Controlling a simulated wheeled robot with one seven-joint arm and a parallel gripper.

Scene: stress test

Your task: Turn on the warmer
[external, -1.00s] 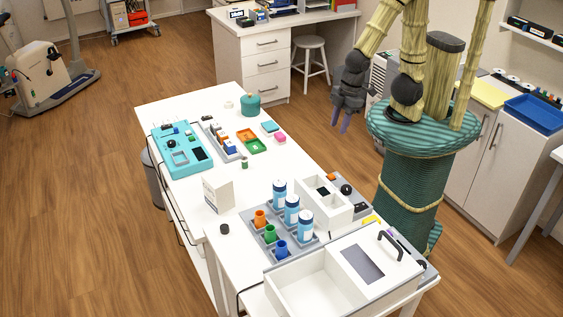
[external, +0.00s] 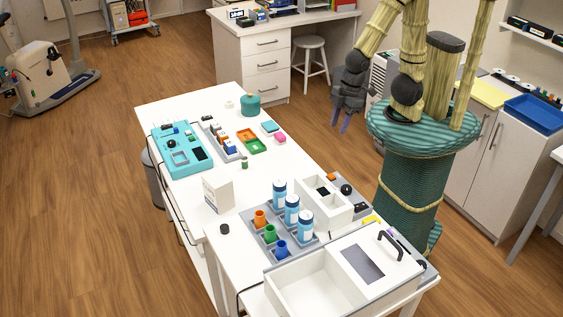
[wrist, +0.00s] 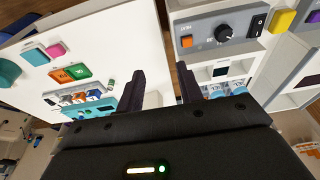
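The warmer seems to be the white box (external: 330,214) on the right side of the long table. Its grey control panel (wrist: 203,53) shows at the upper right of the wrist view. The panel has an orange square button (wrist: 186,41), a round black knob (wrist: 223,34) and a black rocker switch (wrist: 258,20). The switch's state is too small to tell. My gripper (external: 345,122) hangs in the air beyond the table's right edge, apart from the panel. In the wrist view my gripper (wrist: 161,72) has its two dark fingers spread with nothing between them.
A larger white box with a handled lid (external: 365,265) stands at the table's near end. Blue-and-white bottles (external: 292,210) and coloured cups stand in a grey rack beside the warmer. A white carton (external: 219,192) and a turquoise device (external: 180,150) stand further left. The table's middle is partly clear.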

